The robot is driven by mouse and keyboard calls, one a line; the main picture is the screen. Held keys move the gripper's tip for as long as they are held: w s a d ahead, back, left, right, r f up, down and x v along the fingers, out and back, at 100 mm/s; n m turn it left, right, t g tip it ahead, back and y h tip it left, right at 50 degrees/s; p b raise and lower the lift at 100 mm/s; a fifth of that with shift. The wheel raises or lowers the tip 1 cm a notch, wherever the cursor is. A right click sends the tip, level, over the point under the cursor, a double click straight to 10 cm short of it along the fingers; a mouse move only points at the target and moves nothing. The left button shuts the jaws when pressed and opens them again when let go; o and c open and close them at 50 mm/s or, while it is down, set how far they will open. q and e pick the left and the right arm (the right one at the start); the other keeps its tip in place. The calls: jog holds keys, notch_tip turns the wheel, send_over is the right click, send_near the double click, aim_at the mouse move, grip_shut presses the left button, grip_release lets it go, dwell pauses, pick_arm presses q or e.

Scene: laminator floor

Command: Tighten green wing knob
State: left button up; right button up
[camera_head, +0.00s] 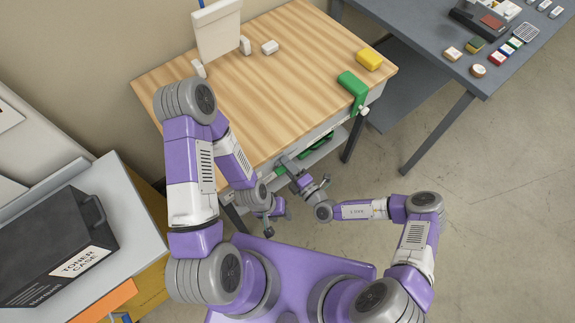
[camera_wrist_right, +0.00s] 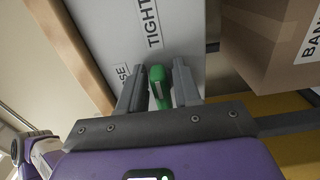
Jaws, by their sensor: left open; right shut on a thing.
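The green wing knob (camera_wrist_right: 158,80) shows in the right wrist view, on a pale panel (camera_wrist_right: 115,30) with the printed word "TIGHT" and another word partly hidden. My right gripper (camera_wrist_right: 158,92) has one finger on each side of the knob and is shut on it. In the head view my right gripper (camera_head: 287,163) is at the table's front edge, and its fingers hide most of the knob. My left gripper (camera_head: 268,226) is open and empty, lower, in front of the table and apart from the knob.
The wooden table (camera_head: 250,90) bears a green clamp-like bracket (camera_head: 352,88), a yellow block (camera_head: 369,60) and a white upright device (camera_head: 217,32). A cardboard box (camera_wrist_right: 275,45) is close by in the right wrist view. A black toner case (camera_head: 55,245) stands at left. The floor at right is clear.

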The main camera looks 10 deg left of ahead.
jog(key=shift+s+f, duration=0.1)
jog(key=o, duration=0.8)
jog(key=shift+c, duration=0.2)
jog(key=p+v, duration=0.1)
jog(key=v, duration=0.6)
jog(key=shift+s+d, duration=0.2)
